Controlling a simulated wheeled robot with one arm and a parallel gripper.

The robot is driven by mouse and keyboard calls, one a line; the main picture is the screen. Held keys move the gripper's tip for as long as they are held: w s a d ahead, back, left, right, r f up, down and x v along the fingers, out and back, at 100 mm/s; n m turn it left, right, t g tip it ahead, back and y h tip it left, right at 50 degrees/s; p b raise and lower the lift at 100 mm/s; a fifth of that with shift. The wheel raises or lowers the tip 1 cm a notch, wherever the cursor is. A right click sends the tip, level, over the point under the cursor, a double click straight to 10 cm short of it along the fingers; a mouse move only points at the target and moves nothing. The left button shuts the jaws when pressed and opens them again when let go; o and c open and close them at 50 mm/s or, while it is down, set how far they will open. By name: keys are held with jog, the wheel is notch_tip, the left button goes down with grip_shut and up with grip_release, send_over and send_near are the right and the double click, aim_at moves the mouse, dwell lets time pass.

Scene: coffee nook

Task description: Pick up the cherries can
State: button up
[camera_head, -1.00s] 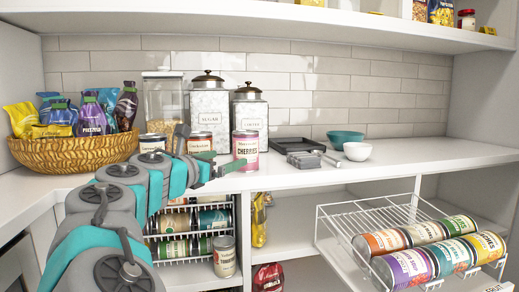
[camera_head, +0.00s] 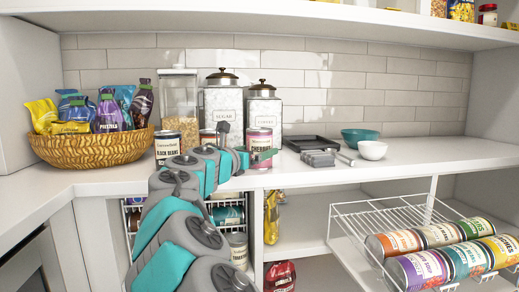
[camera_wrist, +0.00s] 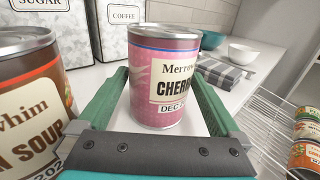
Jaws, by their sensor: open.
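The cherries can (camera_head: 261,146) has a pink label and stands upright on the white counter, in front of the coffee canister. In the wrist view the cherries can (camera_wrist: 165,80) stands between the two green fingers of my gripper (camera_wrist: 160,100). The fingers are open, with a visible gap on the left side of the can. In the head view my gripper (camera_head: 250,157) reaches the can from the left, and one finger crosses in front of its label.
A soup can (camera_wrist: 30,95) stands close to the left of my gripper. A black beans can (camera_head: 167,147) and the sugar canister (camera_head: 223,105) are nearby. A wire rack (camera_head: 350,222) juts out below.

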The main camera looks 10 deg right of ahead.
jog(key=shift+x, duration=0.85)
jog(key=shift+c, duration=0.2)
jog(key=c, duration=1.5)
